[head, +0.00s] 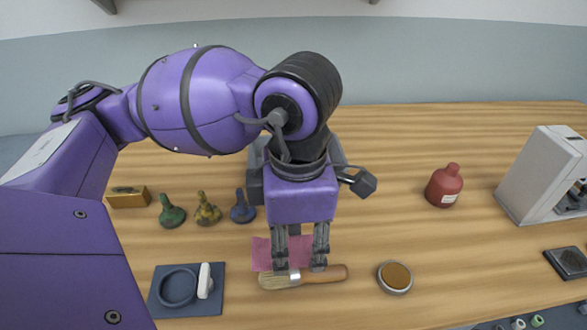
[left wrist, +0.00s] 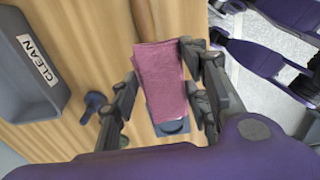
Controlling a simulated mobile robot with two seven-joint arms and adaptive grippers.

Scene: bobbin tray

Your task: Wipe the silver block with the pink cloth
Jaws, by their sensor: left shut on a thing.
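The pink cloth (head: 262,254) is at the front middle of the wooden table. My left gripper (head: 299,266) points down over it, with its two fingers at the cloth's right part. In the left wrist view the cloth (left wrist: 160,80) lies between the fingers, and the gripper is shut on it. A brush (head: 325,274) with a wooden handle and pale bristles lies right at the fingertips. I cannot make out a silver block in either view; my arm and the cloth hide part of the table. My right gripper does not show.
Green (head: 172,211), yellow (head: 207,209) and blue (head: 242,208) pawn-like pieces stand left of the gripper. A dark blue mat (head: 217,309) with a ring lies front left. A round brown-topped dish (head: 395,278) and a red bottle (head: 444,186) are right. A tray marked CLEAN (left wrist: 50,105) shows too.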

